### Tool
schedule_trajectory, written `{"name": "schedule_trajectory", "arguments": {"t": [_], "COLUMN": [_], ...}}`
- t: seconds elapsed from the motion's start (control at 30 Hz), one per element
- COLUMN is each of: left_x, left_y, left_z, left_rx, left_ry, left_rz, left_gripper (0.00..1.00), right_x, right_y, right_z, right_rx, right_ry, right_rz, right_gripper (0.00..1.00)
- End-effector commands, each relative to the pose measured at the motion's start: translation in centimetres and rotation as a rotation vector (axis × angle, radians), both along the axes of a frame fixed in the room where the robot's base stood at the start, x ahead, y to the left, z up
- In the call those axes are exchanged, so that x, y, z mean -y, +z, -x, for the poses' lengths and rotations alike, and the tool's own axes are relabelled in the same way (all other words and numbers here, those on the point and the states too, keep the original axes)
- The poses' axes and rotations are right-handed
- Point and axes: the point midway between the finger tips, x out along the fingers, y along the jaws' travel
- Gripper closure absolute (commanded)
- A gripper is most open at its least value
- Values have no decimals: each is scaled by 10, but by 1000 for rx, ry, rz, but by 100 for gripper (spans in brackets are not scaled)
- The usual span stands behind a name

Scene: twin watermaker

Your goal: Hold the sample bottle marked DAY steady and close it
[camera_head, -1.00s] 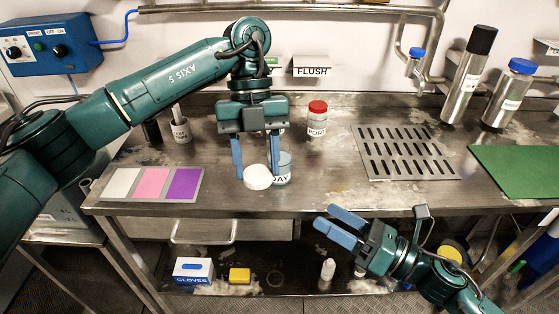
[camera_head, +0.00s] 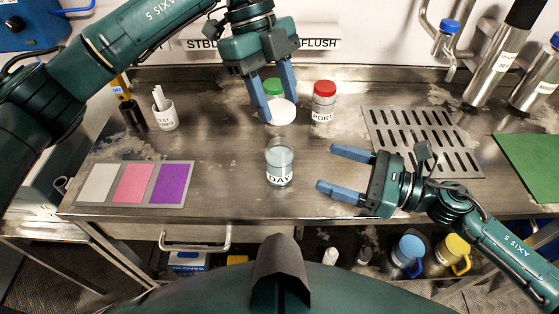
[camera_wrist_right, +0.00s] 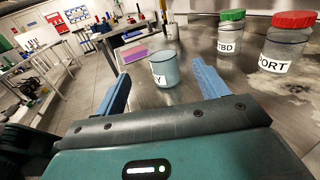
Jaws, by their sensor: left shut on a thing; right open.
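The DAY bottle (camera_head: 279,168) stands upright and uncapped on the steel bench, with bluish liquid in it. It also shows in the right wrist view (camera_wrist_right: 165,70), between the fingers but beyond their tips. My left gripper (camera_head: 277,112) is shut on a white lid (camera_head: 282,112), held above and behind the DAY bottle, in front of the green-capped bottle. My right gripper (camera_head: 325,168) is open and empty, to the right of the DAY bottle, its fingers pointing left toward it. I see no contact between the right fingers and the bottle.
The red-capped PORT bottle (camera_head: 324,103) and the green-capped STBD bottle (camera_wrist_right: 230,38) stand behind. A slotted drain plate (camera_head: 421,146) is at right, a colour card (camera_head: 134,184) at left. A small cup (camera_head: 164,114) stands back left. The bench around the DAY bottle is clear.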

Motion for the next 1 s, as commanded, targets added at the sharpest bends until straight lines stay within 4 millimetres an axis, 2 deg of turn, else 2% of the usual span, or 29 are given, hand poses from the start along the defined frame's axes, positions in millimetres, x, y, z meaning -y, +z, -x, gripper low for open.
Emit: {"name": "schedule_trajectory", "arguments": {"t": [0.13,0.27,0.7,1.0], "left_x": [0,0,0,0], "left_y": [0,0,0,0], "left_z": [0,0,0,0], "left_rx": [1,0,0,0], "left_ry": [0,0,-1,-1], "left_rz": [-1,-1,0,0], "left_gripper": [77,77,77,77], "right_x": [-4,-17,-91,-111], "right_y": [0,1,1,0], "right_z": [-2,-8,-38,-46], "right_rx": [0,1,0,-1], "right_ry": [0,0,0,0], "right_rz": [-2,-3,-3,-2], "right_gripper": [27,27,27,27]}}
